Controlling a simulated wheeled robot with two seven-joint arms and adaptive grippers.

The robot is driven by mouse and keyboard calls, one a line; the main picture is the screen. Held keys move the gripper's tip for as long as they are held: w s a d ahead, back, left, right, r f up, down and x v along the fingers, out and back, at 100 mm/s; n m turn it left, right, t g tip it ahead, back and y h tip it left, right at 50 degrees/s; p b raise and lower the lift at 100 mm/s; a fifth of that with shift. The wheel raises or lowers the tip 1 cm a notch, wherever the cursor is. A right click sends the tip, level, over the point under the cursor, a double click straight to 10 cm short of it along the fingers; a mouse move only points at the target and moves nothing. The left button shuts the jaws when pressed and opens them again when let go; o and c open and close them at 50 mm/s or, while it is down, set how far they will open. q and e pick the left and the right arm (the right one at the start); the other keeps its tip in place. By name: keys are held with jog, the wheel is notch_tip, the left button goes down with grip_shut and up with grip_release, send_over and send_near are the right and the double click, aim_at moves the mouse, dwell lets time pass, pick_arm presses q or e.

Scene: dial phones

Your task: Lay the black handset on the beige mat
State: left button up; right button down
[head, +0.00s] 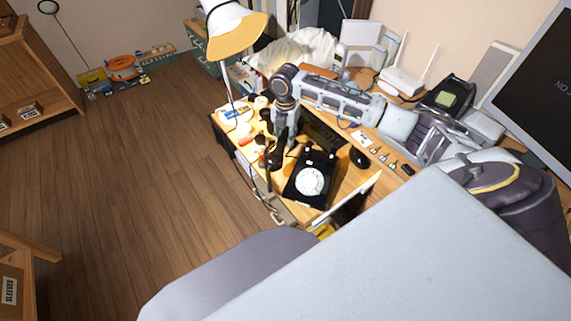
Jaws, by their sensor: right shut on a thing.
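A black dial phone (299,189) with a white dial sits on the wooden desk, and no handset shows on top of it. My right gripper (275,152) reaches down from above, just left of the phone. It is shut on a dark, slender thing, which looks like the black handset; the fingers and shadow partly hide it. I cannot tell whether it touches the desk. I cannot make out the beige mat clearly in this view. My left gripper is not in view.
A white lamp (232,27) stands at the desk's far left end, near several small items. A black mouse (360,158) lies right of the phone. A white router (401,82) and a monitor (535,90) stand along the wall. Wooden floor lies open left of the desk.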

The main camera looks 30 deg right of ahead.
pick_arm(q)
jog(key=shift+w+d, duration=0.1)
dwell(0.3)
pick_arm(e)
notch_tip(320, 180, down, 5)
jog(key=shift+f+b, duration=0.2)
jog(key=shift+b, duration=0.25)
jog(key=shift+f, duration=0.45)
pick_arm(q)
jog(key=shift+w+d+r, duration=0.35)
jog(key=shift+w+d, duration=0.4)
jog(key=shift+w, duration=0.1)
